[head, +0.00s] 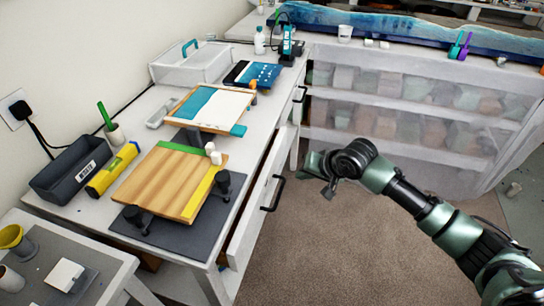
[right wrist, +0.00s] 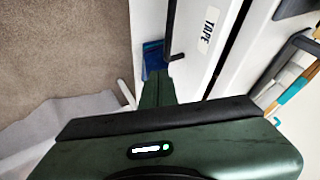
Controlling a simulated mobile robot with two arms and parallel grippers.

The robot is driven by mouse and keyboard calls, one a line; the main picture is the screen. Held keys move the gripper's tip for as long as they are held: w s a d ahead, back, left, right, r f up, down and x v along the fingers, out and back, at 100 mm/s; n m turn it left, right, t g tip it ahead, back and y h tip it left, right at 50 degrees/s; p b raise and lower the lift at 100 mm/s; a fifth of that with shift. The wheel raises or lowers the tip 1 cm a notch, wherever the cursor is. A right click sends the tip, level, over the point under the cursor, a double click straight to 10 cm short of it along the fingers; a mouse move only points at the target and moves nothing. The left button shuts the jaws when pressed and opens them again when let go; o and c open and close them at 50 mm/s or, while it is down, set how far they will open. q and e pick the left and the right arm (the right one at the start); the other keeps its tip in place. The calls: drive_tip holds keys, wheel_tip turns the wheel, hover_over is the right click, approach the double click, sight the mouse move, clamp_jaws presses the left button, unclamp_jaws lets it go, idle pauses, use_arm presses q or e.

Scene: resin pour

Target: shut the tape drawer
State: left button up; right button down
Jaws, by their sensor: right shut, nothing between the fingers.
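The tape drawer (right wrist: 203,60) has a white front with a "TAPE" label (right wrist: 208,30) and a black bar handle (right wrist: 172,35) in the right wrist view. A dark gap shows between its front and the bench. In the head view a white drawer front (head: 250,222) with a black handle (head: 272,193) stands out from the bench's right side; its label cannot be read there. My right gripper (head: 312,168) is shut and empty, in front of the drawers and apart from that handle. Its fingers (right wrist: 157,88) point toward the drawer-front side. My left gripper is not in view.
The bench holds a wooden board (head: 165,182) on a dark mat, a grey bin (head: 70,170) and a second framed board (head: 212,105). Another drawer handle (head: 300,94) is farther back. A translucent-fronted shelf unit (head: 400,130) stands behind my right gripper. The carpet (head: 330,250) is clear.

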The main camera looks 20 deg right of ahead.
sight(267, 164)
drive_tip(key=shift+h, duration=0.4)
drive_tip(key=w+a+f, duration=0.1)
drive_tip(key=w, duration=0.1)
drive_tip(key=w+a+f+p, duration=0.1)
drive_tip(key=w, duration=0.2)
drive_tip(key=w+a+f, duration=0.2)
drive_tip(key=w, duration=0.1)
drive_tip(key=shift+w+f, duration=0.1)
drive_tip(key=shift+d, duration=0.1)
drive_tip(key=a, duration=0.1)
drive_tip(key=w+a, duration=0.2)
drive_tip(key=a, duration=0.1)
drive_tip(key=shift+w, duration=0.25)
